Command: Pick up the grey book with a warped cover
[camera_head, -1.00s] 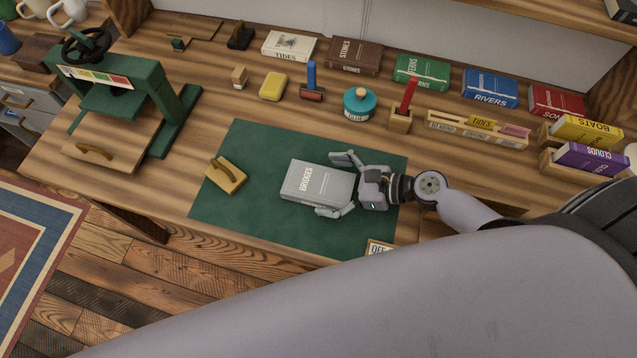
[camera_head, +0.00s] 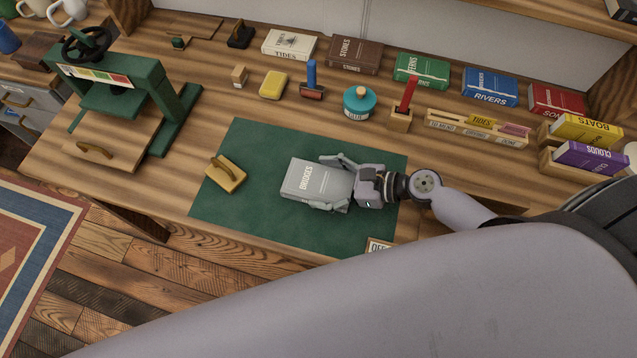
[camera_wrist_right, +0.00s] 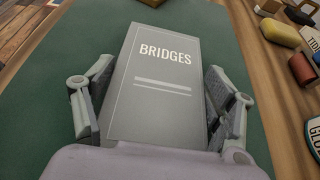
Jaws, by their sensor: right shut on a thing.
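The grey book (camera_head: 312,181), titled BRIDGES, lies on the green mat (camera_head: 250,145) in the head view. My right gripper (camera_head: 336,182) is shut on it, with one finger along each long side. In the right wrist view the grey book (camera_wrist_right: 160,75) sits between the two fingers of my right gripper (camera_wrist_right: 158,105), its title upright. I cannot tell whether its cover is warped, nor whether it is lifted off the mat. My left gripper is not in view.
A yellow block with a handle (camera_head: 226,174) is on the mat, left of the book. A green press (camera_head: 130,95) stands at the left. Several tools, a teal jar (camera_head: 358,104) and other books line the back. A small sign (camera_head: 379,246) is at the front edge.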

